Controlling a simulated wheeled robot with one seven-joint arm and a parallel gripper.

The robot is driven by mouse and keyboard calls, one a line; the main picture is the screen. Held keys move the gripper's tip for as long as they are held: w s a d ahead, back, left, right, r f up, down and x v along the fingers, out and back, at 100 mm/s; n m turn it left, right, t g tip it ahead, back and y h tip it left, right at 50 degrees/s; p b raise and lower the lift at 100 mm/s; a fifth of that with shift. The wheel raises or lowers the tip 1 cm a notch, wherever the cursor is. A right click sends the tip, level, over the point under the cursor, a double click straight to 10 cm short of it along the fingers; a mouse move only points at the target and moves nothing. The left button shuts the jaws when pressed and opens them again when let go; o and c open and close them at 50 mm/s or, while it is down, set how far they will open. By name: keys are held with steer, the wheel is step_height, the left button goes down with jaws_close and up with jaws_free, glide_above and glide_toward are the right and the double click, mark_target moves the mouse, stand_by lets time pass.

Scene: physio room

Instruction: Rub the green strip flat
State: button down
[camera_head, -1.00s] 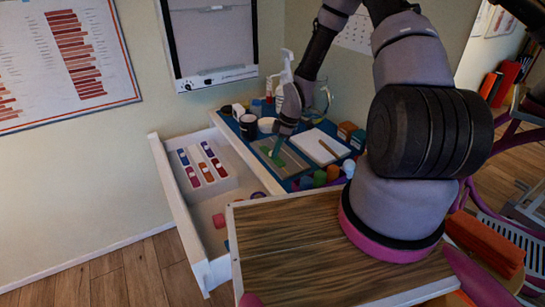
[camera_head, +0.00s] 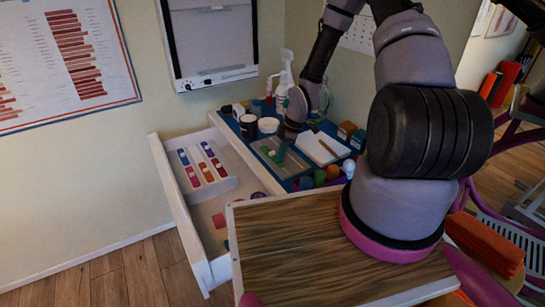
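The green strip (camera_head: 281,153) is small in the head view, on or just above a grey board (camera_head: 266,158) on the blue-topped surface. Its upper end seems to stand up towards my gripper, but I cannot tell how much of it lies flat. My gripper (camera_head: 286,138) is just above the strip's upper end, pointing down. Its fingers are too small and dark to show whether they are open, shut or touching the strip.
A white notepad with a pencil (camera_head: 321,147) lies right of the board. Dark and white cups (camera_head: 268,125) and a spray bottle (camera_head: 284,80) stand behind. Coloured jars (camera_head: 333,173) stand in front. An open drawer (camera_head: 178,205) holds coloured items at left.

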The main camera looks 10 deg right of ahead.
steer(key=shift+s, duration=0.15)
steer(key=shift+s+d, duration=0.25)
steer(key=shift+s, duration=0.3)
steer(key=shift+s, duration=0.1)
steer(key=shift+s+d+f, duration=0.1)
steer(key=shift+s+d, duration=0.1)
steer(key=shift+s, duration=0.2)
steer(key=shift+w+a, duration=0.25)
steer(key=shift+w, duration=0.45)
steer(key=shift+w, duration=0.1)
